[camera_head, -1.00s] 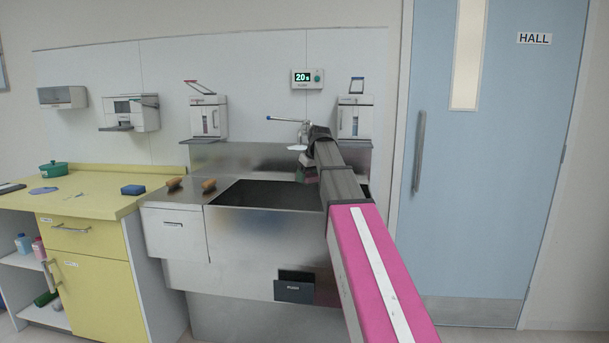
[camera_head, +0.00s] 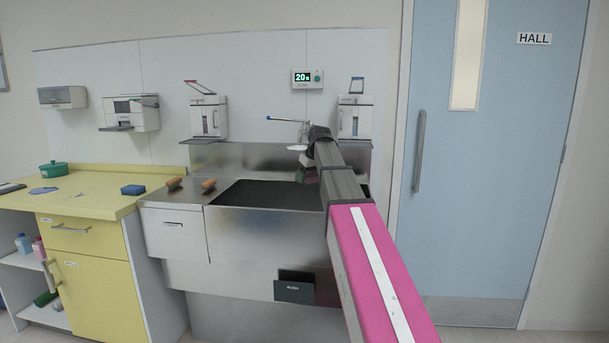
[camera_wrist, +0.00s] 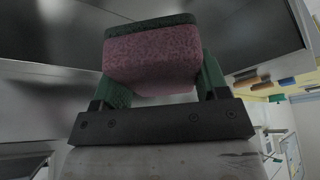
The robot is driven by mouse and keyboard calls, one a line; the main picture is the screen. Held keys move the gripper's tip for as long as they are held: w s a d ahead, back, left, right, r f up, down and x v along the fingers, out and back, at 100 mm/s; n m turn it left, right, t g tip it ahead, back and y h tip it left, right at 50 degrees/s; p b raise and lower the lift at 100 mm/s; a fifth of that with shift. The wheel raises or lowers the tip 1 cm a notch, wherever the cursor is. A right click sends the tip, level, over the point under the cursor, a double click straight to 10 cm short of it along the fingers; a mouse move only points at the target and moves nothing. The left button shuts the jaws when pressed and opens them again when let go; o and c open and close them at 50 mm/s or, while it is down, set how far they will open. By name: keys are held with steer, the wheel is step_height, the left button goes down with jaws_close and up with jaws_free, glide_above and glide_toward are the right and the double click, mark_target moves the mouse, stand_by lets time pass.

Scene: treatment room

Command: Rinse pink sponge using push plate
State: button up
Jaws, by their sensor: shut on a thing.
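The pink sponge (camera_wrist: 150,60), with a dark green layer on one face, is held between the two green fingers of my gripper (camera_wrist: 158,84) in the wrist view. My gripper is shut on it. In the head view the sponge (camera_head: 309,175) is a small, partly hidden dark patch below the end of my arm, over the steel sink (camera_head: 265,225) and near the tap (camera_head: 298,146). The dark push plate (camera_head: 294,291) is low on the sink's front, apart from my gripper. I cannot tell whether water runs.
A wall timer (camera_head: 307,78) reads 20. Dispensers (camera_head: 208,117) hang behind the sink. Two wooden-topped brushes (camera_head: 208,185) lie on the sink's left ledge. A yellow counter (camera_head: 95,205) with a blue sponge (camera_head: 133,190) stands left. A blue door (camera_head: 490,200) is at right.

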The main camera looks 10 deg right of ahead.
mark_target(308, 177)
stand_by(0.3)
steer(key=shift+s+r, duration=1.05)
steer(key=shift+s, duration=0.2)
steer(key=shift+s+r, duration=1)
steer(key=shift+s, duration=0.25)
